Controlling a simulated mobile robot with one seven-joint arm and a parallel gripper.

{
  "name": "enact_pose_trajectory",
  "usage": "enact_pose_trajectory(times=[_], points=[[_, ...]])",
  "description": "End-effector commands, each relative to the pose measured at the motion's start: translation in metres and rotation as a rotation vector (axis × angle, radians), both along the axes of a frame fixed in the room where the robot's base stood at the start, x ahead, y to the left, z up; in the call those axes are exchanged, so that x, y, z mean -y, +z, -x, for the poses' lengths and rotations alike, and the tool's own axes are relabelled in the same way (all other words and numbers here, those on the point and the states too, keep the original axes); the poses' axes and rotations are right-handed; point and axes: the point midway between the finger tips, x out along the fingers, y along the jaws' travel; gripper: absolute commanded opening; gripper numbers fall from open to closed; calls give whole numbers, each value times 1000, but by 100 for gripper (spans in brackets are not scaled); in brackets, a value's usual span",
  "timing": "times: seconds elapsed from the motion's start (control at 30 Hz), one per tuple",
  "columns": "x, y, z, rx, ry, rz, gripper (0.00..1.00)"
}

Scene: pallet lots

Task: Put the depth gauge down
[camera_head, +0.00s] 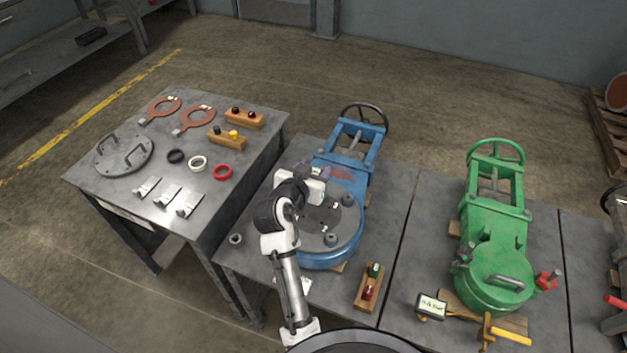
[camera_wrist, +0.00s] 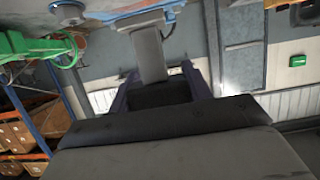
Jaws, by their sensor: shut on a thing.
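My gripper (camera_wrist: 155,92) is shut on a flat grey metal piece, the depth gauge (camera_wrist: 150,55), which stands out between the two dark fingers in the wrist view. In the head view my arm reaches over the blue valve (camera_head: 345,185), and my wrist is above its round grey face. The fingers and the held gauge are mostly hidden there. Three small silver pieces (camera_head: 167,196) with pale tags lie in a row near the front of the left table (camera_head: 225,160); they are too small to identify surely.
The left table also holds a round plate with handles (camera_head: 124,155), copper-coloured rings (camera_head: 195,119), small rings (camera_head: 197,163) and wooden blocks (camera_head: 227,139). A wooden block with green and red pieces (camera_head: 369,288) lies before the blue valve. A green valve (camera_head: 493,235) stands right. Bare tabletop shows between the valves.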

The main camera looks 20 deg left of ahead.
Motion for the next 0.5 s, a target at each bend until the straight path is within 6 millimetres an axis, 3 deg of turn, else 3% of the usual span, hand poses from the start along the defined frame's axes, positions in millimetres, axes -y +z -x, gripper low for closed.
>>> enact_pose_trajectory(times=[0.3,0.5], points=[[0,-40,0,0,2,2,7],[0,-42,0,1,1,0,7]])
